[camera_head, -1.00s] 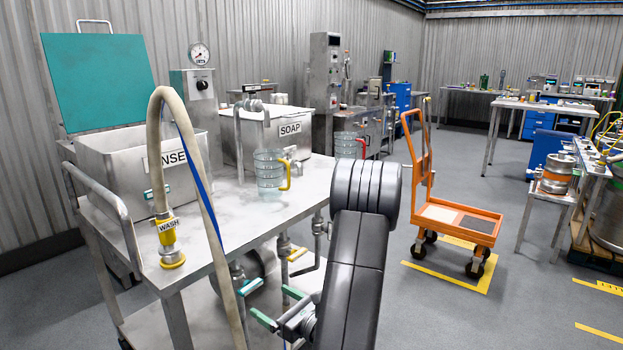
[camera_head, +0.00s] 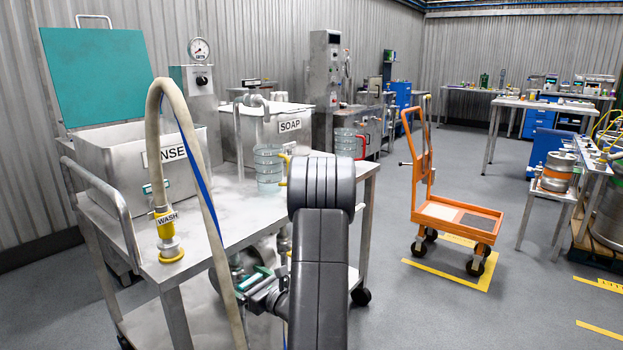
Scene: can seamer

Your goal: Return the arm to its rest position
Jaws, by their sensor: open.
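My dark grey arm (camera_head: 320,270) rises from the bottom of the head view to a rounded joint in front of the steel cart's right part. A clear jug with a yellow handle (camera_head: 268,168) stands upright on the steel cart top (camera_head: 215,225), just left of the arm joint in the picture. A second clear jug with a red handle (camera_head: 345,143) shows behind and right of it. I see no contact between the arm and either jug.
A beige hose with a yellow WASH nozzle (camera_head: 168,238) arches over the cart's left part. The RINSE tank (camera_head: 120,160) and SOAP tank (camera_head: 262,135) stand at the back.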

